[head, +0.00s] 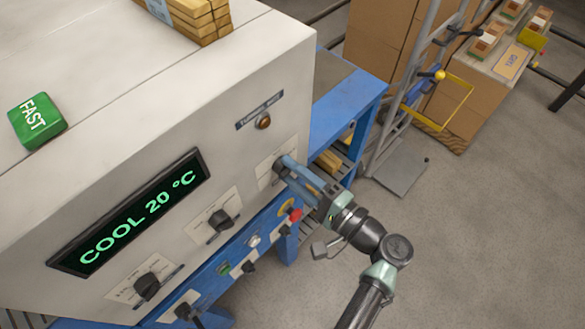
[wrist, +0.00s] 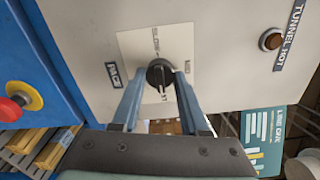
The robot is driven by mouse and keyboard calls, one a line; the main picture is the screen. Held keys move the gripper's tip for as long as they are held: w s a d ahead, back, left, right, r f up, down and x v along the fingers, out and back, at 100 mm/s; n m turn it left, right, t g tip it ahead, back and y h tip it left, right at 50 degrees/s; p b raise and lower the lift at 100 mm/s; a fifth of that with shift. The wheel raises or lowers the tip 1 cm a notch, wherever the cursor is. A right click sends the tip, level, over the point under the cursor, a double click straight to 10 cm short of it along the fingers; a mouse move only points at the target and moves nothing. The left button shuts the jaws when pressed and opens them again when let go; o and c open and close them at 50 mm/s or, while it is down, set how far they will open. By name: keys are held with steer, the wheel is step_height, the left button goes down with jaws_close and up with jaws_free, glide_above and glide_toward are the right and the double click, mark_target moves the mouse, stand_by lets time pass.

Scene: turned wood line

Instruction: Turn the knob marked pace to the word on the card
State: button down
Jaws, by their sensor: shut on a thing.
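A green card (head: 38,120) reading FAST lies on top of the white machine at the left of the head view. The knob's exact pointing direction cannot be told.
Two other knobs (head: 221,220) (head: 147,286) and a display (head: 130,212) reading COOL 20 °C are left of my gripper. A TUNNEL HOT lamp (head: 263,121) is above it. A red button (head: 295,215) is just below. Open floor lies at the right.

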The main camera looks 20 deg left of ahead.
stand_by(0.5)
steer(key=shift+c, duration=2.1)
jaws_free()
steer(key=b+v, duration=0.3)
steer(key=v, duration=1)
